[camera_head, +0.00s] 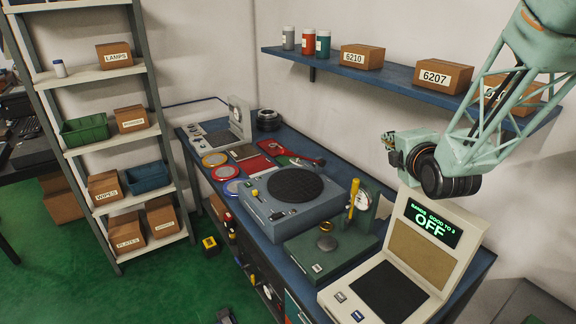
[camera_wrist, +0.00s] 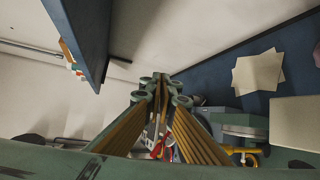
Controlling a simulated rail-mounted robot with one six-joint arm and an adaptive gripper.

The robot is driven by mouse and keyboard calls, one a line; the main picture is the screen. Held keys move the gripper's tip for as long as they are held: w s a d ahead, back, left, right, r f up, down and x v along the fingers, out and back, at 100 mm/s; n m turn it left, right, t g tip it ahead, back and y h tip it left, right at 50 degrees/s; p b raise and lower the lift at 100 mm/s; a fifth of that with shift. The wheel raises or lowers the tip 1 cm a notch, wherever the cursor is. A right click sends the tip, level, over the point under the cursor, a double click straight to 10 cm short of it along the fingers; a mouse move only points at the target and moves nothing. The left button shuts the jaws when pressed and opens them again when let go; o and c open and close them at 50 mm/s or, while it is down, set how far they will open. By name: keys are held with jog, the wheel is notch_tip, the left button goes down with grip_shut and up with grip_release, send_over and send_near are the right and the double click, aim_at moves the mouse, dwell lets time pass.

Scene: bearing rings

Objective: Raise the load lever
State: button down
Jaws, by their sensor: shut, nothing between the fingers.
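The yellow upright lever (camera_head: 353,197) stands on a green device (camera_head: 330,248) with a round dial gauge (camera_head: 362,199) behind it. I take this to be the load lever, but no label on it is readable. A yellow part (camera_wrist: 244,151) at the lower right of the wrist view may be the same lever; I cannot tell. My gripper (camera_head: 388,141) is above the bench, higher than the lever and to its right, not touching it. In the wrist view its fingers (camera_wrist: 161,78) come together at the tips with nothing held.
A grey machine (camera_head: 293,216) with a dark round plate and a short yellow knob stands left of the green device. A console (camera_head: 427,246) reading "OFF" stands to the right. A wall shelf (camera_head: 400,78) with boxes is close above and behind my gripper.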

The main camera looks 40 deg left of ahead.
jog(key=s+a+f+n+y, duration=0.25)
jog(key=a+f+n, duration=0.2)
jog(key=a, duration=0.35)
jog(key=s+a+f+n+y, duration=0.25)
jog(key=a+f, duration=0.25)
jog(key=a, duration=0.4)
jog(key=s+a+f+n+g+y+b, duration=0.1)
jog(key=s+a+f+n+y, duration=0.3)
jog(key=s+a+f+n, duration=0.2)
jog(key=shift+s+a+f+n+g+b, duration=0.35)
jog(key=shift+s+f, duration=0.6)
jog(key=shift+f, duration=0.9)
jog(key=shift+w, duration=0.1)
jog(key=x, duration=0.9)
jog(key=shift+a+r, duration=0.3)
